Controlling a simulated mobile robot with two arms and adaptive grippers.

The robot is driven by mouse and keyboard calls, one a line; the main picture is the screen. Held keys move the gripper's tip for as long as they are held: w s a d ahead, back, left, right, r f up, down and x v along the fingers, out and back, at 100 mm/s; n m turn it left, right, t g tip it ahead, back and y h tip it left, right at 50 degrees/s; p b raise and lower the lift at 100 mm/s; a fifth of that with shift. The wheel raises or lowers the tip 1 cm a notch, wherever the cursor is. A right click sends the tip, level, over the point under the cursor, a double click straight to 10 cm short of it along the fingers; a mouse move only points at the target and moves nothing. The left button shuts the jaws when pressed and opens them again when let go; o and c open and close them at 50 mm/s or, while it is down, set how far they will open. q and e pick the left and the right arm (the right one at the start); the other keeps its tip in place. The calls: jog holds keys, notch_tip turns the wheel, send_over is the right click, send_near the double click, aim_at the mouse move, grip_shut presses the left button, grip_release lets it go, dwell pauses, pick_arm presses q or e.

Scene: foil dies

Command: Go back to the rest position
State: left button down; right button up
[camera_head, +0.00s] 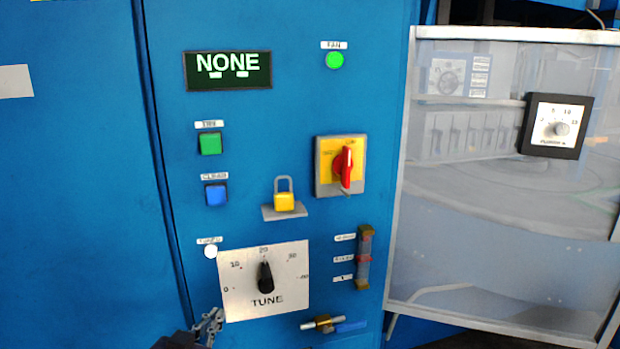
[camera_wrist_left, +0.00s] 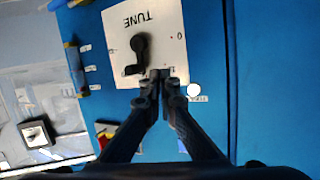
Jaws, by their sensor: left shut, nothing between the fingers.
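My left gripper (camera_head: 212,322) shows at the bottom of the head view, just off the lower left corner of the white TUNE plate (camera_head: 290,289). Its two fingers are shut and empty; in the left wrist view the fingertips (camera_wrist_left: 160,76) overlap the edge of the plate (camera_wrist_left: 172,25), close to the black knob (camera_wrist_left: 138,43). I cannot tell whether they touch the panel. In the head view the black knob (camera_head: 265,277) is clear of the gripper and points up near 20. My right gripper is in neither view.
The blue panel carries a display reading NONE (camera_head: 228,70), a green button (camera_head: 210,143), a blue button (camera_head: 215,194), a red rotary switch (camera_head: 344,167), a yellow padlock (camera_head: 284,201) and a brass valve (camera_head: 324,323). A framed clear panel (camera_head: 490,240) stands at the right.

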pick_arm(q)
jog(key=s+f+g+y, duration=0.1)
jog(key=s+f+g, duration=0.5)
jog(key=s+f, duration=0.85)
jog(key=s+f+g, duration=0.3)
jog(key=s+f, duration=0.1)
jog(key=s, duration=0.5)
jog(key=s+f+g, duration=0.2)
jog(key=s+f, duration=0.2)
jog(key=s, duration=0.4)
notch_tip(320, 180, down, 27)
jog(key=s+g+b, duration=0.2)
jog(key=s+a+f+g+b, duration=0.1)
jog(key=s+a+f, duration=0.2)
jog(key=s+f, duration=1.5)
jog(key=shift+a+f+y, duration=0.15)
jog(key=shift+f+y, duration=0.15)
jog(key=shift+f, duration=0.2)
